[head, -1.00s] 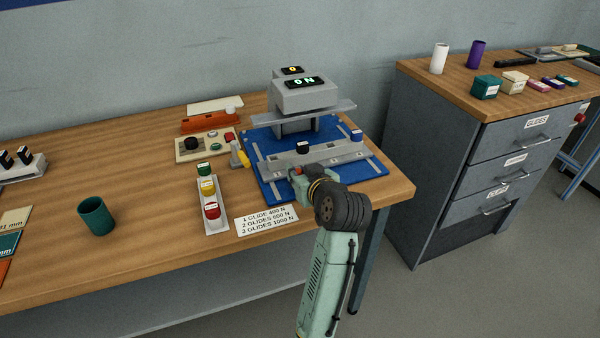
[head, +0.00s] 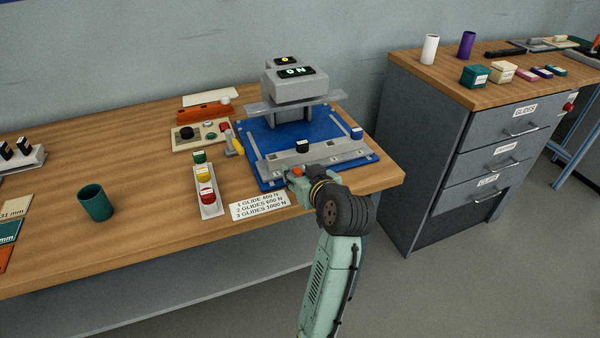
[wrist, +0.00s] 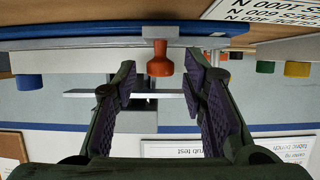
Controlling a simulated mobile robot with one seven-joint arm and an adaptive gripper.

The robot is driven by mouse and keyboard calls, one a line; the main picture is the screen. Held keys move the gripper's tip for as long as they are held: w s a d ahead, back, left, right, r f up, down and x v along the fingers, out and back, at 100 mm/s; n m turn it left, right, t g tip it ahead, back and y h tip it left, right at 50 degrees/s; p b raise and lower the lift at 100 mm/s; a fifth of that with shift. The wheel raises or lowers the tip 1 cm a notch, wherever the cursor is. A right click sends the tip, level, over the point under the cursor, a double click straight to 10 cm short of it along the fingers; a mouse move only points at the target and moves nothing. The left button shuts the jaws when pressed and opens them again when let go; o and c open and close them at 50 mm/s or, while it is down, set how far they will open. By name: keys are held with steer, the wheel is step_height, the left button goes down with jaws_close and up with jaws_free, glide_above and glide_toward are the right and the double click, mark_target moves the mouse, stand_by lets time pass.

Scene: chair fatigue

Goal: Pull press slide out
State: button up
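An orange knob (wrist: 158,58) is on the slide's front. My gripper (head: 293,175) is at this knob. In the wrist view, its fingers (wrist: 161,75) are spread with a gap on each side of the knob.
A rack of green, yellow and red pieces (head: 208,205) and a label card (head: 260,206) are left of my gripper. A yellow-handled item (head: 236,145) stands beside the base. A green cup (head: 96,203) is farther left, with bare table between. A drawer cabinet (head: 460,160) stands right.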

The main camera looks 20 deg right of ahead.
steer(key=v, duration=0.7)
steer(key=shift+s, duration=0.25)
steer(key=shift+r, duration=0.15)
